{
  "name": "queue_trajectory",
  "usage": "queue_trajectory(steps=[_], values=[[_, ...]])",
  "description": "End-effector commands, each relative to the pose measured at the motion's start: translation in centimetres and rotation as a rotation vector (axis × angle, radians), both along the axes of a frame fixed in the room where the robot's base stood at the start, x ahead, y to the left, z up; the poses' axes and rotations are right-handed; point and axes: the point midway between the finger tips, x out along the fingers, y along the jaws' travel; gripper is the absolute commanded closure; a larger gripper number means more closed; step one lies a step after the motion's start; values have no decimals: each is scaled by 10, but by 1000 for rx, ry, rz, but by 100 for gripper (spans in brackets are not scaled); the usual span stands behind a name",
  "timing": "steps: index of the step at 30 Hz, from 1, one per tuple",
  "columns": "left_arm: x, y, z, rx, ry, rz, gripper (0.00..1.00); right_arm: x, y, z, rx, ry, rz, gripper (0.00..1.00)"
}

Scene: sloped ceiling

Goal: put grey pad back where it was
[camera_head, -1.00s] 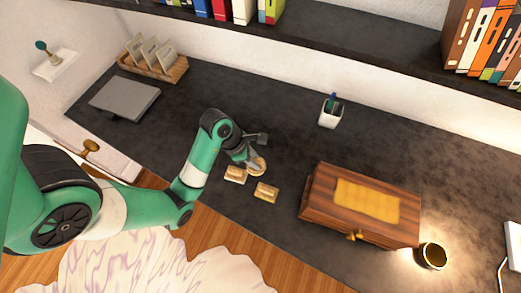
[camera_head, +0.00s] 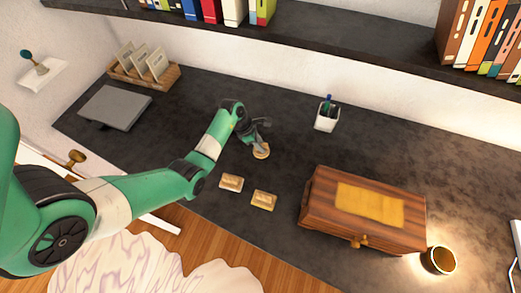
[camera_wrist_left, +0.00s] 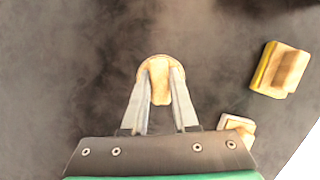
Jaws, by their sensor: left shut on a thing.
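A flat grey slab (camera_head: 115,107) lies at the left of the dark desk, below the card holder; it is the only plainly grey flat thing I see. My left gripper (camera_head: 260,143) is over the middle of the desk, well right of the slab. In the left wrist view its fingers (camera_wrist_left: 160,88) are shut on the upright grip of a round wooden piece (camera_wrist_left: 161,66). That round piece also shows in the head view (camera_head: 261,152); I cannot tell whether it touches the desk. My right gripper is not in view.
Two rectangular wooden blocks, one pale-based (camera_head: 231,183) and one yellow-based (camera_head: 264,200), lie near the front edge. A wooden box (camera_head: 320,215) with a yellow top panel (camera_head: 368,205) stands right, beside a dark cup (camera_head: 438,261). A pen cup (camera_head: 327,117) stands behind.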

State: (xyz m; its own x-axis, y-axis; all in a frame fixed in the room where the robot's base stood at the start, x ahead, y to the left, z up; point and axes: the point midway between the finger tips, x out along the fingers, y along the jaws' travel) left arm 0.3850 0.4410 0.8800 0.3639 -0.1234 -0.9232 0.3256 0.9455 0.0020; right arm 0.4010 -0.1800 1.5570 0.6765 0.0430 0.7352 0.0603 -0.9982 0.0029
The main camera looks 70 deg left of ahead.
Motion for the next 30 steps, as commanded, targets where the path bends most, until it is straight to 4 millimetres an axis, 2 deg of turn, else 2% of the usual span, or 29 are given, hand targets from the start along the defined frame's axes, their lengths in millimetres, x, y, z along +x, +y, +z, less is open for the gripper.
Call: queue_trajectory(steps=[1, 4, 16, 17, 21, 30], values=[[-1, -1, -12, -4, 5, 0, 100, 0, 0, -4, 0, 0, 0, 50], [-2, -1, -26, -3, 4, -1, 100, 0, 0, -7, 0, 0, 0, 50], [-1, -1, -33, -1, 2, -1, 100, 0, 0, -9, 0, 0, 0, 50], [-1, -1, -32, -1, 2, -1, 68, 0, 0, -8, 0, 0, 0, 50], [-1, -2, -32, -1, 2, -1, 43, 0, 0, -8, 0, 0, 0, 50], [-1, -1, -30, -1, 2, -1, 43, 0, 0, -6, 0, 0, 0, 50]])
